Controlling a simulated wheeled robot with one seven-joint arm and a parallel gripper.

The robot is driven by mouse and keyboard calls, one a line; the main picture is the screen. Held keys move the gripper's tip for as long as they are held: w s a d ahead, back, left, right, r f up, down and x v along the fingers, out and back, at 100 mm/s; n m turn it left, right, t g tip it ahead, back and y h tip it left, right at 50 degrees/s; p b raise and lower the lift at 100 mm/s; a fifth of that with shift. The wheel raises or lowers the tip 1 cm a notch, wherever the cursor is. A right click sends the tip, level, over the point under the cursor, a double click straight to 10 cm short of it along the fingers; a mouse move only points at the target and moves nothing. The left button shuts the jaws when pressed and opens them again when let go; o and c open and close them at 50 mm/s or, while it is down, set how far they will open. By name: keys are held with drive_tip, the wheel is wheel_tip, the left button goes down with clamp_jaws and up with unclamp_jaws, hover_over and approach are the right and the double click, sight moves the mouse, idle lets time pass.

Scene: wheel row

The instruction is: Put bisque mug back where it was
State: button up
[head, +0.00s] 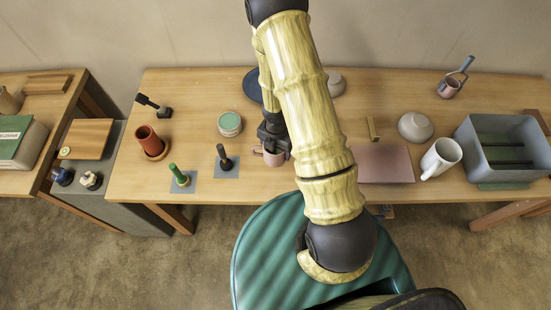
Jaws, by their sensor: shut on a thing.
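The bisque mug (272,159), a small pinkish-tan mug with its handle to the left, is at the front middle of the long table (215,90). My gripper (274,143) comes down on it from above and is shut on it. The fingers and part of the mug's rim are hidden by the dark gripper body. I cannot tell whether the mug's base touches the tabletop or hangs just above it.
A dark peg on a blue-grey square (227,162) stands left of the mug, with a green-lidded tin (230,124) behind. A pink mat (384,164), white mug (440,158) and grey crate (467,137) lie right. My arm hides part of the table, including a dark plate (251,86).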

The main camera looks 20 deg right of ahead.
sight(270, 152)
drive_tip(key=shift+w+f, duration=0.1)
drive_tip(key=shift+f, duration=0.7)
drive_tip(key=shift+f, duration=2.05)
drive_tip(key=shift+f, duration=0.1)
drive_tip(key=o, duration=1.4)
